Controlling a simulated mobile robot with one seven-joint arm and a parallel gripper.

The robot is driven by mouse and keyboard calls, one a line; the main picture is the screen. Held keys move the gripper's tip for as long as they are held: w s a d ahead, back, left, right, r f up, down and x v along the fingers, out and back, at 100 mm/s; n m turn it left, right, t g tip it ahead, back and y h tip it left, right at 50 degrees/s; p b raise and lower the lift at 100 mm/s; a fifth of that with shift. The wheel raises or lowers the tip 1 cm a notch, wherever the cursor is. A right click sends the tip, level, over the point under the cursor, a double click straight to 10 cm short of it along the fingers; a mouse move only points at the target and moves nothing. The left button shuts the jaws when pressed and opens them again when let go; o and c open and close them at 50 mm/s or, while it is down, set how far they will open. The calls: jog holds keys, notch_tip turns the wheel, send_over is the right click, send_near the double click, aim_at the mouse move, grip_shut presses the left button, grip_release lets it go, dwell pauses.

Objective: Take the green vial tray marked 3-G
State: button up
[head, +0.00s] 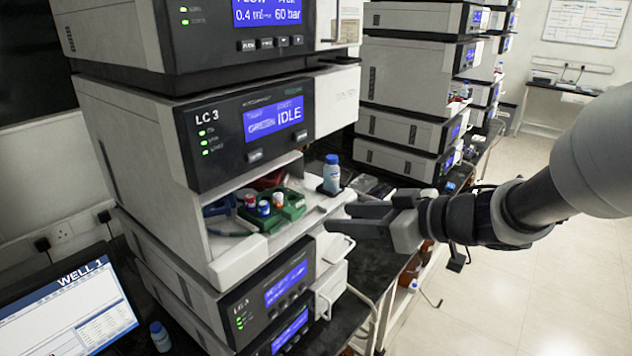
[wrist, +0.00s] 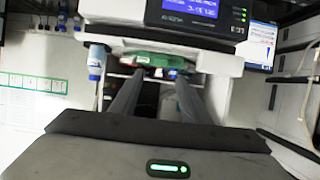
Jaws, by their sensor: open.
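A green vial tray (head: 291,207) sits in the open bay of the LC 3 stack, with several small capped vials in it, red, white and blue. A 3-G mark cannot be read on it. The tray also shows in the wrist view (wrist: 160,60), ahead of the fingers and between them. My gripper (head: 345,218) is open and empty, just outside the bay to the right of the tray, apart from it. Its two fingers also show in the wrist view (wrist: 157,82). The tray's back part is partly hidden by the vials.
A blue-capped bottle (head: 332,174) stands at the right side of the bay; it also shows in the wrist view (wrist: 96,62). A blue item (head: 218,206) and a red item (head: 268,181) lie beside and behind the tray. The LC 3 module (head: 245,130) overhangs the bay.

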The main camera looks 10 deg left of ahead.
aim_at(297, 214)
jog(key=x, duration=1.2)
jog(key=shift+a+b, duration=0.35)
jog(key=shift+b, duration=0.05)
jog(key=shift+c, duration=0.4)
jog(key=shift+r, duration=0.15)
jog(key=c, duration=0.9)
